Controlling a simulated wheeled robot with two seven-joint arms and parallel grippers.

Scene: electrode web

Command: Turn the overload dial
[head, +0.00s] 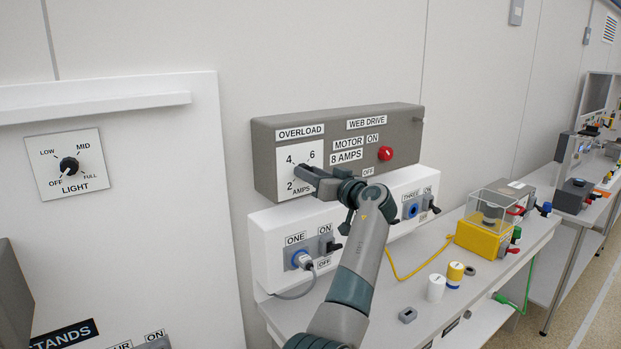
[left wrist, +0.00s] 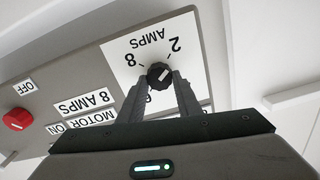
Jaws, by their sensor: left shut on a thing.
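The overload dial (left wrist: 159,74) is a small round black knob on a white plate (left wrist: 125,55) marked 2, 4, 6, 8 AMPS. The plate also shows in the head view (head: 284,158), on the grey WEB DRIVE box (head: 385,118). My left gripper (head: 310,177) reaches the plate from the lower right and covers the knob in the head view. In the left wrist view, where the lettering is upside down, its two fingers (left wrist: 160,84) are shut on the knob, one on each side. I cannot tell surely which number the pointer faces. My right gripper is not in view.
A red MOTOR knob (head: 385,153) sits right of the plate. Below is a white socket panel (head: 265,235) with plug ONE (head: 301,260). The bench holds a yellow device (head: 480,238) and small cylinders (head: 436,288). A LIGHT dial (head: 69,165) is on the left panel.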

